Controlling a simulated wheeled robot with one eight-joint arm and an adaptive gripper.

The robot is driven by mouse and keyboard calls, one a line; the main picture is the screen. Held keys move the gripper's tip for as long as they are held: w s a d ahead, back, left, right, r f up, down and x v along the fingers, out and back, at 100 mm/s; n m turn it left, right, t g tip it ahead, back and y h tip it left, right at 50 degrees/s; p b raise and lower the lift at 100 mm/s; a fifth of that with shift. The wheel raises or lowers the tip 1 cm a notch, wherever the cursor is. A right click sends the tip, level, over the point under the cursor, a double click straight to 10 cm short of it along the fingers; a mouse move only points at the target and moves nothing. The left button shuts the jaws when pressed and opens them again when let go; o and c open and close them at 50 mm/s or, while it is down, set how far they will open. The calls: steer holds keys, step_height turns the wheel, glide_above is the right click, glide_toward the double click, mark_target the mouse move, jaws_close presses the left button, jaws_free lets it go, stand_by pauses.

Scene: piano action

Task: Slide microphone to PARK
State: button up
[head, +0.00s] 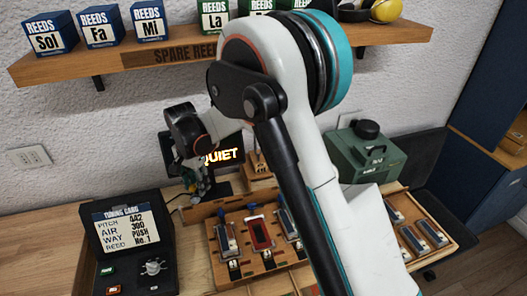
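My white arm crosses the middle of the head view and reaches to the back left of the table. My gripper (199,185) is small and dark there, pointing down beside the lit QUIET sign (221,156). Its fingers are too small and cluttered to tell open from shut, or whether they touch anything. I cannot make out the microphone for certain; it may be among the dark parts at my gripper or behind my arm. No PARK mark can be read.
A tuning card case (134,245) stands at the left. A wooden reed board (262,268) lies in front, partly behind my arm. A green box (366,152) stands back right. A shelf (150,54) with reed boxes hangs above. Bare tabletop (40,255) shows far left.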

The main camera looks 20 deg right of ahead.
steer(key=d+p, duration=0.2)
steer(key=d, duration=2)
step_height(320, 180, up, 7)
steer(key=d+b, duration=0.1)
steer(key=shift+d+b, duration=0.3)
steer(key=shift+b, duration=0.1)
steer(key=shift+w+d+r, duration=0.1)
steer(key=a+f+b, duration=0.1)
steer(key=f, duration=0.1)
steer(key=a+f+b, duration=0.1)
steer(key=f, duration=0.1)
steer(key=a+f+b, duration=0.1)
steer(key=f, duration=0.2)
steer(key=shift+f, duration=0.1)
